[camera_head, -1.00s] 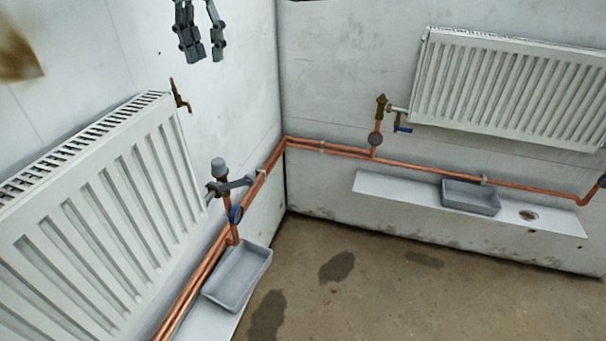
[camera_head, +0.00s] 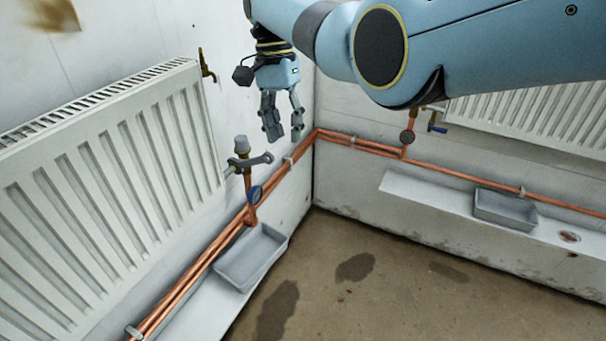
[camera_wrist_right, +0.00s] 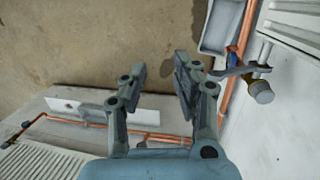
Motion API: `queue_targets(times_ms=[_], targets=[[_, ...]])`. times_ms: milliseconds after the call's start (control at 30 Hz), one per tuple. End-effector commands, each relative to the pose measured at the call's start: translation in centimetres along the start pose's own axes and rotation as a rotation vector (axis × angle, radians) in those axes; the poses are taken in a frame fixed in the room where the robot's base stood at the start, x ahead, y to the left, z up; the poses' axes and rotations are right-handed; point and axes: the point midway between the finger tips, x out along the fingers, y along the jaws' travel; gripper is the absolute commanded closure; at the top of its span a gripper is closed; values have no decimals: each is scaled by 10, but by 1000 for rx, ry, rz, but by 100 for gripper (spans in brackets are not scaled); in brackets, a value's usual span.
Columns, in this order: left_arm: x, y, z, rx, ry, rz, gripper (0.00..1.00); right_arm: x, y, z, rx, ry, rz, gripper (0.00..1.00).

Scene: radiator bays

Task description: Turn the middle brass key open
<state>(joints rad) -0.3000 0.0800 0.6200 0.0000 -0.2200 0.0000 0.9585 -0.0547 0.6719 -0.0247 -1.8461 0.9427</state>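A small brass key (camera_head: 207,65) sticks out at the top right corner of the left radiator (camera_head: 115,185), against the wall. I cannot tell whether it is the middle one or how far it is turned. My right gripper (camera_head: 285,132) hangs fingers down, right of and lower in the picture than the key, apart from it. Its fingers are parted with nothing between them; the right wrist view (camera_wrist_right: 160,68) shows the same gap, with floor behind. The key is not clear in the wrist view. My left gripper is not in view.
A grey spanner (camera_head: 257,160) sits at the capped valve (camera_head: 241,147) beside the left radiator. A blue handle (camera_head: 255,194), copper pipes (camera_head: 190,275) and a grey tray (camera_head: 278,243) are below. A second radiator (camera_head: 540,118) and tray (camera_head: 505,209) are at right.

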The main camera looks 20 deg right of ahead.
Motion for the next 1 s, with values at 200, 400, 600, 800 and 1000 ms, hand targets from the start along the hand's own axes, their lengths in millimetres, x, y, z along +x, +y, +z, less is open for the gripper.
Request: queue_targets(times_ms=[200,400,600,800,1000], targets=[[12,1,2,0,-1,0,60,47,8,2,-7,-19,25,70],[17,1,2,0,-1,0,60,72,12,4,-11,-29,38,70],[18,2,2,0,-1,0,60,81,15,5,-13,-33,43,70],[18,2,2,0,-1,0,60,81,15,5,-13,-33,43,70],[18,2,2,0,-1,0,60,80,15,5,-13,-33,43,84]])
